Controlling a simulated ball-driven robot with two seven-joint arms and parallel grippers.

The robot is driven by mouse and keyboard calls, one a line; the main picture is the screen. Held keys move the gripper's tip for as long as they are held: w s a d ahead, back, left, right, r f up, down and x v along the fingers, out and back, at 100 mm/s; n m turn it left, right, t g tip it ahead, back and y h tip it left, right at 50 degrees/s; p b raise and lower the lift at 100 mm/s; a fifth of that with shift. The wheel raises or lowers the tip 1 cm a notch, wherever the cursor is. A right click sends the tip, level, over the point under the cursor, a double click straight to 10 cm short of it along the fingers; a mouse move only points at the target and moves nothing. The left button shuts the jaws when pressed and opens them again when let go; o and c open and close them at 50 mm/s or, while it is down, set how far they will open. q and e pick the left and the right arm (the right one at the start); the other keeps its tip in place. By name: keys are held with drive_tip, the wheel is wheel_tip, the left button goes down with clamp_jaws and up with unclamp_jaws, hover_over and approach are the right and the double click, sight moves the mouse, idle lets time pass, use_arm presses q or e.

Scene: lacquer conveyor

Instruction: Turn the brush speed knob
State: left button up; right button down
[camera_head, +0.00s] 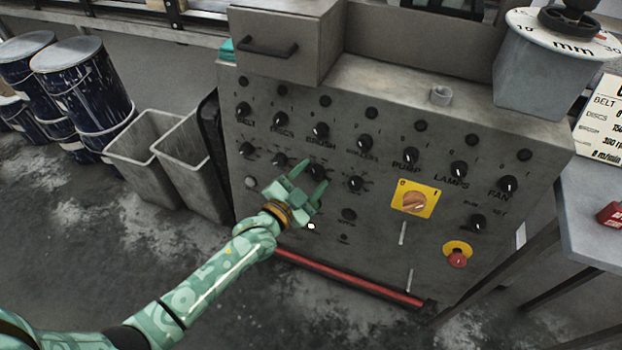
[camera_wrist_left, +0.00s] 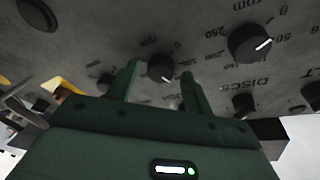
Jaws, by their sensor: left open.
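The brush speed knob (camera_head: 316,171) is a small black knob in the second row of the grey control panel (camera_head: 385,230), below the switch (camera_head: 321,129) marked BRUSH. My left gripper (camera_head: 311,178) is open in front of it, with one finger on each side in the picture. In the left wrist view, the knob (camera_wrist_left: 160,66) with its white pointer line shows between the two fingertips (camera_wrist_left: 160,74). I cannot tell whether the fingers touch it. My right gripper is not in view.
A neighbouring dial knob (camera_wrist_left: 250,42) sits close beside the fingers. A yellow-plated rotary switch (camera_head: 415,201) and a red stop button (camera_head: 457,260) are further right. Grey bins (camera_head: 190,165) and dark drums (camera_head: 80,80) stand left. A red bar (camera_head: 350,277) runs along the panel's foot.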

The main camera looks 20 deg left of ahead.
use_arm(q)
drive_tip(key=c, duration=1)
drive_tip(key=shift+o, duration=0.2)
